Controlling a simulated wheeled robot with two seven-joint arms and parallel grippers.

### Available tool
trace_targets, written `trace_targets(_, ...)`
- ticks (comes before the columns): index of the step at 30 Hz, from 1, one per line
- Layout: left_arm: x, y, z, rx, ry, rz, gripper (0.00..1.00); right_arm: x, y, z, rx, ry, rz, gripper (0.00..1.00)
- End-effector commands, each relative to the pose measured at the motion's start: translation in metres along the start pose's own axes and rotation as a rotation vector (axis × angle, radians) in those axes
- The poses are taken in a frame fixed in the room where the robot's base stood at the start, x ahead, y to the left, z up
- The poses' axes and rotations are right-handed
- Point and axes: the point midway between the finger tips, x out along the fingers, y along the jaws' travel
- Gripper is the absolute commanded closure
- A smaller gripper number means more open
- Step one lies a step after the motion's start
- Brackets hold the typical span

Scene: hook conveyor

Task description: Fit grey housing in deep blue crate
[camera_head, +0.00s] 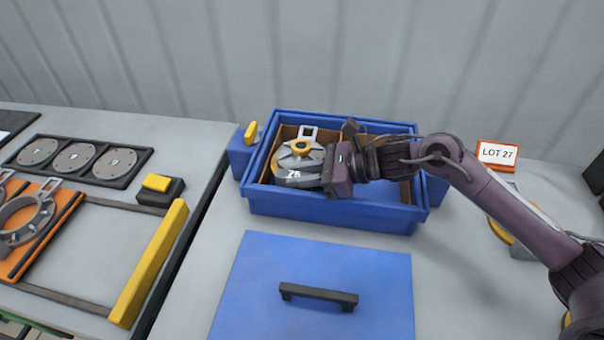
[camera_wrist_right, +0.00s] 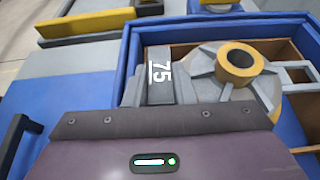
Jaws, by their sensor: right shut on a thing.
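The grey housing (camera_head: 298,160), marked 75, has a yellow ring at its hub and a square lug. It sits inside the left part of the deep blue crate (camera_head: 330,210). My right gripper (camera_head: 328,172) reaches in from the right and is shut on the housing's near right side. In the right wrist view, the housing (camera_wrist_right: 210,85) lies beyond the gripper body, within the blue crate walls (camera_wrist_right: 133,60). The fingertips are hidden there. Whether the housing rests fully on the crate floor is not clear. My left gripper is not in view.
A blue lid (camera_head: 315,270) with a black handle lies in front of the crate. Brown dividers (camera_head: 405,190) line the crate. A LOT 27 sign (camera_head: 497,154) stands at the right. At the left are a yellow bar (camera_head: 150,262), a tray of discs (camera_head: 75,160) and an orange plate (camera_head: 62,215).

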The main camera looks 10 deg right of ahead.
Motion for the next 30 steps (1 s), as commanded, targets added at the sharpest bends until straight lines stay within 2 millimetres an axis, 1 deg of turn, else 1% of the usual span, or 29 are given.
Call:
trace_targets(3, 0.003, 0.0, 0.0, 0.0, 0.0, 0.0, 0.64, 0.001, -0.001, -0.001, -0.003, -0.004, -0.002, 1.0)
trace_targets(11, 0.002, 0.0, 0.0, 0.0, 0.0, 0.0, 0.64, 0.0, 0.0, 0.0, -0.002, -0.002, -0.001, 1.0)
trace_targets(30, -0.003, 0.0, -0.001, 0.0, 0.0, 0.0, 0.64, -0.009, -0.001, 0.024, -0.004, -0.004, -0.002, 1.0)
